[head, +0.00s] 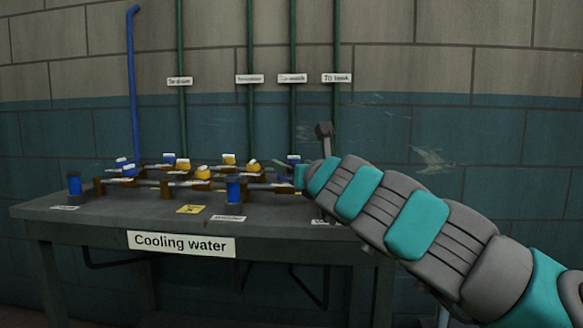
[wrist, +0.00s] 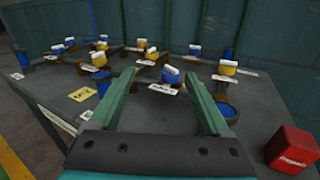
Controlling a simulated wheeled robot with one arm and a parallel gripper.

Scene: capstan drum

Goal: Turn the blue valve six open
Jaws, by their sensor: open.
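A blue valve (wrist: 168,80) with a white handle on top stands on the bench in the wrist view, ahead of and between my fingers. A white label sits in front of it, but I cannot read its number. My gripper (wrist: 161,80) is open, with its two green fingers apart and nothing held. I cannot tell whether either finger touches the valve. In the head view my gripper (head: 284,166) is at the bench's right side, close to a blue valve (head: 293,159); my arm partly hides that area.
Several yellow and blue valves with white handles stand along the pipes on the bench (head: 100,217). Blue cylinders stand near the left finger (wrist: 104,84) and right finger (wrist: 227,110). A red box (wrist: 292,148) sits at the right. A yellow tag (wrist: 82,94) lies flat on the left.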

